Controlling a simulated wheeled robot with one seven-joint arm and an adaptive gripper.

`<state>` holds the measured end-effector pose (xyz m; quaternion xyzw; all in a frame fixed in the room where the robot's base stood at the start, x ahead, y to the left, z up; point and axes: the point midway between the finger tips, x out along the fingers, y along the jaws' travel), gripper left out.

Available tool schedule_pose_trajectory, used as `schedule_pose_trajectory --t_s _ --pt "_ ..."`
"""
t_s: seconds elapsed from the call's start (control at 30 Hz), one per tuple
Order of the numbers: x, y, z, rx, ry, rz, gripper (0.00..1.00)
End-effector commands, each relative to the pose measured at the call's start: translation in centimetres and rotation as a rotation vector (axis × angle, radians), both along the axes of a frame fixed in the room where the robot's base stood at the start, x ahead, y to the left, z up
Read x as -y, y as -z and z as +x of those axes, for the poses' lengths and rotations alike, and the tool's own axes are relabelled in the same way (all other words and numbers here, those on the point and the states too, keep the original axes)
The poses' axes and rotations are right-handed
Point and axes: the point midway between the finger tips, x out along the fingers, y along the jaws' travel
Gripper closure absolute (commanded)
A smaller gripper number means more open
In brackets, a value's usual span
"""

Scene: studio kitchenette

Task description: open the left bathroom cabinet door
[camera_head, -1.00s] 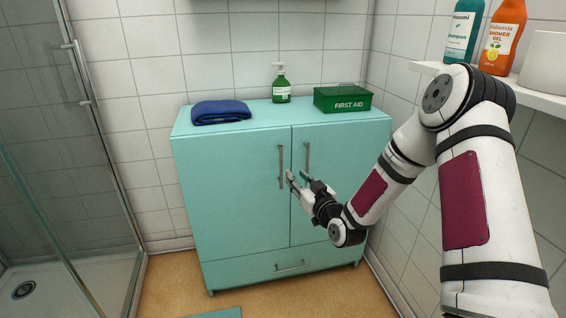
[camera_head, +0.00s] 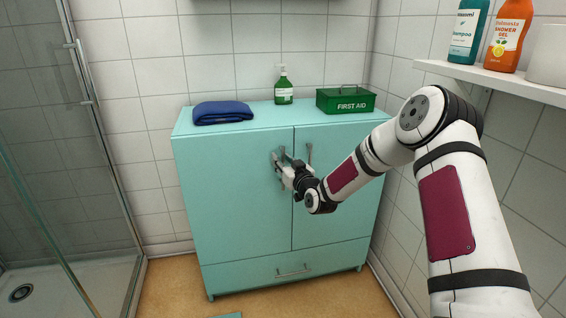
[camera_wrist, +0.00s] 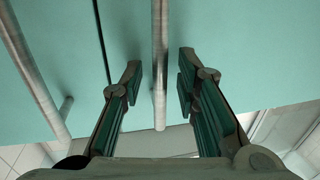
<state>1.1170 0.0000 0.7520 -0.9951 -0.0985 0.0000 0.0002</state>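The teal cabinet's left door (camera_head: 232,200) is closed, flush with the right door (camera_head: 340,200). Its vertical metal bar handle is partly hidden by my gripper in the head view and shows clearly in the wrist view (camera_wrist: 160,95). My gripper (camera_head: 280,163) is at this handle. In the wrist view my gripper (camera_wrist: 160,66) is open, with one finger on each side of the bar. Gaps show between the bar and both fingers. The right door's handle (camera_head: 309,153) is just to the right of my gripper and appears at the left of the wrist view (camera_wrist: 32,70).
A blue towel (camera_head: 222,112), a green pump bottle (camera_head: 284,92) and a first aid box (camera_head: 346,101) stand on the cabinet. A drawer handle (camera_head: 291,272) is below the doors. A glass shower (camera_head: 70,180) is left; a wall shelf (camera_head: 500,82) is right.

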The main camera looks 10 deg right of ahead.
Motion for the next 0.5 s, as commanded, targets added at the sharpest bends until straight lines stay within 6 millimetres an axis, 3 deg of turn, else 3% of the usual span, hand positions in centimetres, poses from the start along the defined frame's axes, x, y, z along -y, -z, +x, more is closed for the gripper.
schedule_pose_trajectory --t_s 0.1,0.23,0.5 --pt "-0.01 0.00 -0.02 0.000 0.000 0.000 0.71" --pt "0.01 0.00 -0.03 0.000 0.000 0.000 1.00" --pt "-0.01 0.01 -0.07 0.000 0.001 0.000 1.00"
